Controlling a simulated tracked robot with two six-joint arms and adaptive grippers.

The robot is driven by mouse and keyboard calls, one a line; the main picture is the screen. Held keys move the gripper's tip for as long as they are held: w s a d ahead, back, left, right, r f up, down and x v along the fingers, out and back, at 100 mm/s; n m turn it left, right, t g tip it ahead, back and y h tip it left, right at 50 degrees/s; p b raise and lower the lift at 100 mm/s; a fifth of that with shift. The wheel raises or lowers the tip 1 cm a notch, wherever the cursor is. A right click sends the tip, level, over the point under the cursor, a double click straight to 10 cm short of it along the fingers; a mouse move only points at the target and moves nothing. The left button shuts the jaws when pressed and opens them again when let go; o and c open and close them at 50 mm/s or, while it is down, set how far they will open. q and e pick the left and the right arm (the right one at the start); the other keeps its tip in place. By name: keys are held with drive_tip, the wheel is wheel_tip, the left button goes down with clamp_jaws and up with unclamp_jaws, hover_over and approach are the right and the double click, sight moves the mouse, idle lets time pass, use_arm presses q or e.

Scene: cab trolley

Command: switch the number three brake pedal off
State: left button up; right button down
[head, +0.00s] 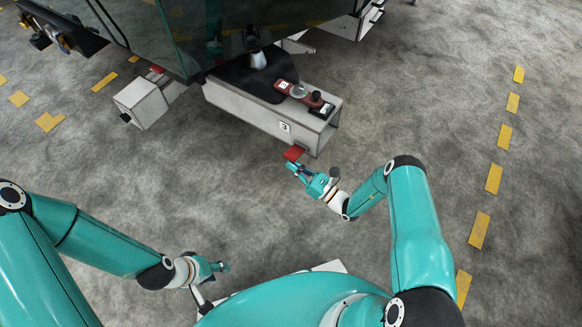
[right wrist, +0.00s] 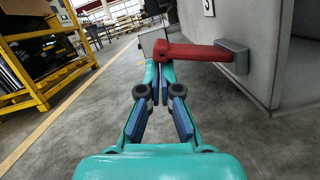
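The red brake pedal (head: 293,153) sticks out low from the front of the grey housing marked with a 3 label (head: 285,127). In the right wrist view the pedal (right wrist: 195,51) is a roughly level bar joined to a grey block on the housing wall. My right gripper (head: 299,168) is at the pedal; its fingertips (right wrist: 158,75) are together, with nothing visible between them. The tips appear right at the bar's free end, just under its lower edge; whether they touch it I cannot tell. My left gripper (head: 222,267) is far from the pedal, low over the floor; its finger opening is unclear.
A red handheld device (head: 305,94) lies on the housing top beside a dark seat. Another grey box (head: 142,103) with a red part stands left, under the cab glass. A yellow shelf rack (right wrist: 40,55) stands at left. The floor right of the housing is clear.

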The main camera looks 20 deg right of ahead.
idle(0.3)
drive_tip(key=s+d+f+b, duration=0.2)
drive_tip(key=s+d+f, duration=0.2)
drive_tip(key=s, duration=0.5)
wheel_tip(320, 180, down, 2)
drive_tip(key=shift+d+f, duration=0.1)
drive_tip(key=shift+d, duration=0.1)
drive_tip(key=shift+w, duration=0.1)
